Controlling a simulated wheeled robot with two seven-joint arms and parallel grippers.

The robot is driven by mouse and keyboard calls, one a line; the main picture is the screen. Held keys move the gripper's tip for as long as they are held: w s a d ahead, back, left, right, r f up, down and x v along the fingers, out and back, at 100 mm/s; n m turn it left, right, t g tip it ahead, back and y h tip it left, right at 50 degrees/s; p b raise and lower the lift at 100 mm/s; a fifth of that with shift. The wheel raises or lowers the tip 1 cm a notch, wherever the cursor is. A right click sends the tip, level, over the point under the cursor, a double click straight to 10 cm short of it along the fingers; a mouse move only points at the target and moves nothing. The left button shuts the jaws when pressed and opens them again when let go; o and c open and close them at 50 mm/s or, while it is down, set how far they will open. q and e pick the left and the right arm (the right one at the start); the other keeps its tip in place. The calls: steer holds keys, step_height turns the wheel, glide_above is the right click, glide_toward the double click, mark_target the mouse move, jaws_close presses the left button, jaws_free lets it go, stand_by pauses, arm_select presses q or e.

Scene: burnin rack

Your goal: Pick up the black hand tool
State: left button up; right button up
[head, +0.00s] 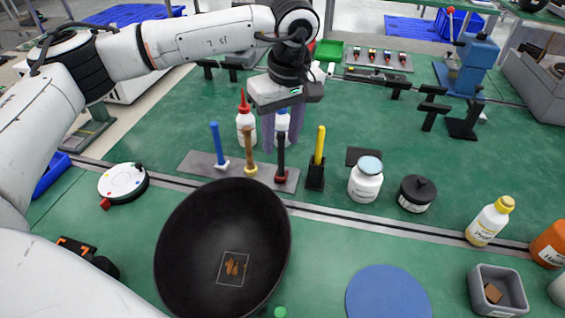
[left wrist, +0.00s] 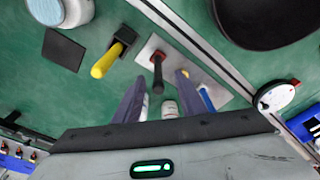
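The black hand tool (head: 281,158) stands upright on a grey plate (head: 200,167), its black handle above a dark red collar. It also shows in the left wrist view (left wrist: 158,68), between the lines of my two fingers and just beyond their tips. My left gripper (head: 283,143) is open and empty, pointing down close behind and above the tool; its fingers also show in the left wrist view (left wrist: 160,79). A blue-handled tool (head: 217,143) and a brown-handled tool (head: 249,150) stand on the same plate, to the left. My right gripper is not in view.
A yellow-handled tool (head: 319,145) stands in a black holder just right. White bottles (head: 245,125) stand behind the tools. A large black bowl (head: 190,215) is in front. A white jar (head: 366,182) and a black jar (head: 416,195) stand further right.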

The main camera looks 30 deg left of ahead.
mark_target(280, 151)
arm_select(q)
steer(key=f, duration=0.3)
steer(key=w+a+f+p, duration=0.1)
steer(key=f, duration=0.1)
steer(key=shift+f, duration=0.25)
jaws_close()
